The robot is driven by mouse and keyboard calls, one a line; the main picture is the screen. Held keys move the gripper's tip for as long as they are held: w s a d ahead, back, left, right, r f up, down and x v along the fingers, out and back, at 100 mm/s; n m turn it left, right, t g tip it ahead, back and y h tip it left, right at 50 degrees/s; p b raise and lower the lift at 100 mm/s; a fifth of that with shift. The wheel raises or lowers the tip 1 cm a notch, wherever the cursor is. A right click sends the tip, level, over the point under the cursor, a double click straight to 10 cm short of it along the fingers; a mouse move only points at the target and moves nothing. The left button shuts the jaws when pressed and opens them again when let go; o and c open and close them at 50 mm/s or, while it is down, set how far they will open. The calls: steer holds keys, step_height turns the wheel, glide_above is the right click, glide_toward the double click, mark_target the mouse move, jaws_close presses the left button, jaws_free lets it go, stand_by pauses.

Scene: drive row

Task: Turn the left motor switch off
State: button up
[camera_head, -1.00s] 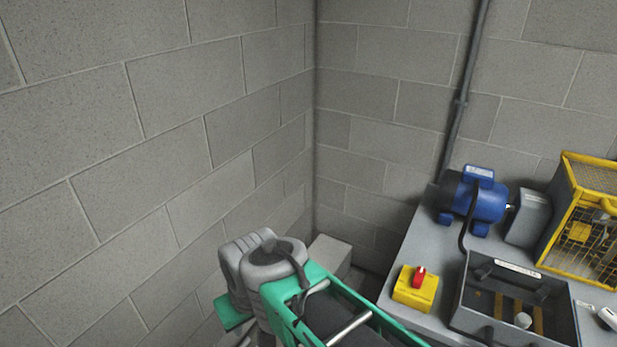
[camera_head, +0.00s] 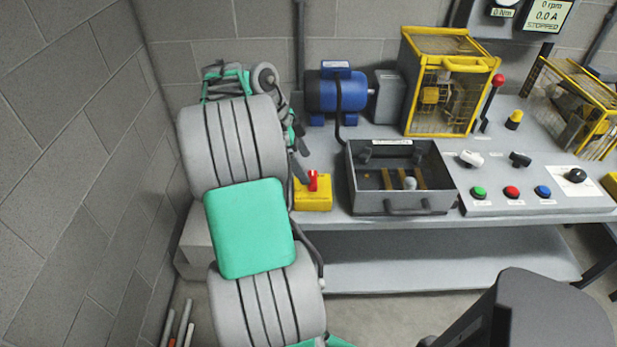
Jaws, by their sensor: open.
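The left motor switch is a yellow box (camera_head: 313,196) with a red rotary knob (camera_head: 313,181) on top. It sits at the left front corner of the grey bench, just right of my arm. My grey and green arm rises in front of the bench's left end. My gripper (camera_head: 301,172) shows only in part, as dark pieces beside the arm's right edge, just left of and above the red knob. The arm hides most of it. It is open and holds nothing that I can see. I cannot tell whether it touches the knob.
A blue motor (camera_head: 336,92) stands behind the switch. A grey open box (camera_head: 400,203) is close on the right. A yellow cage (camera_head: 450,85), a red-tipped lever (camera_head: 492,100) and a panel with coloured buttons (camera_head: 530,203) stand further right. A block wall is close on the left.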

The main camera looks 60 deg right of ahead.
mark_target(312, 178)
steer(key=x, duration=0.5)
steer(key=shift+d+f, duration=0.1)
steer(key=shift+f, duration=0.15)
steer(key=c, duration=1.4)
